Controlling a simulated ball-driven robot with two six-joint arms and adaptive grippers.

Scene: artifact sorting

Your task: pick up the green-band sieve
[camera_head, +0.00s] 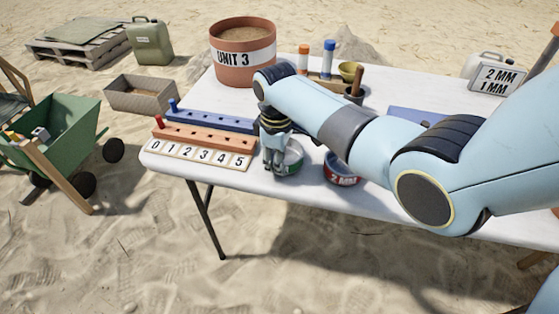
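The green-band sieve (291,165) is a small round metal pan with a green band, at the front edge of the white table (222,178). My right gripper (272,165) points down at its left side, with the fingers at or over the rim. The gripper hides part of the sieve's left side. I cannot tell whether the fingers touch the rim or have closed on it. The sieve looks level and at about table height. My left gripper is not in view.
A red-band sieve (342,172) marked 2 MM stands just right, below my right arm. A numbered strip (198,156) with red and blue peg racks lies to the left. The UNIT 3 bucket (231,69) stands behind. A green wheelbarrow (58,128) is on the sand.

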